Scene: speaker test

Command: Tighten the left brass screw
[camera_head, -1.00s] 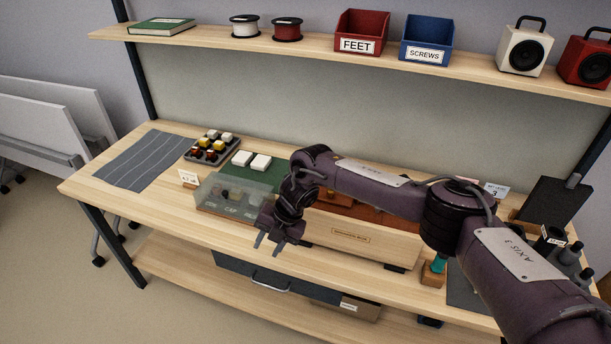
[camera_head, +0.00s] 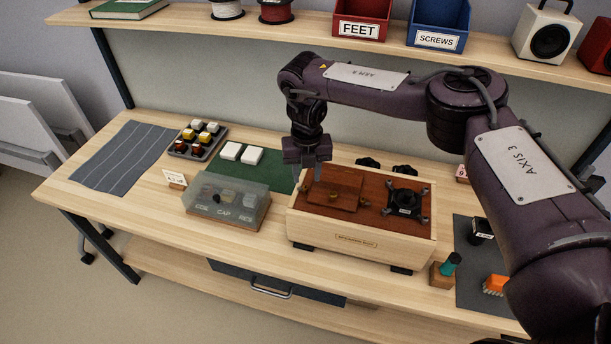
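The wooden speaker box (camera_head: 350,238) stands on the bench, with a red-brown inside. A brown plate (camera_head: 345,181) lies in its left half, with a small brass-coloured spot (camera_head: 333,196) that may be a screw; it is too small to tell. A black square part (camera_head: 405,201) with corner pieces sits in the right half. My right gripper (camera_head: 308,183) points down over the box's left end, its fingers apart and nothing visible between them. Whether it touches the box I cannot tell. My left gripper is out of view.
A clear-lidded parts case (camera_head: 228,198) stands left of the box. A teal-handled tool (camera_head: 450,264) in a wooden block and an orange brush (camera_head: 494,285) are at right. A shelf (camera_head: 330,44) with bins runs above. The striped grey mat (camera_head: 125,155) is bare.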

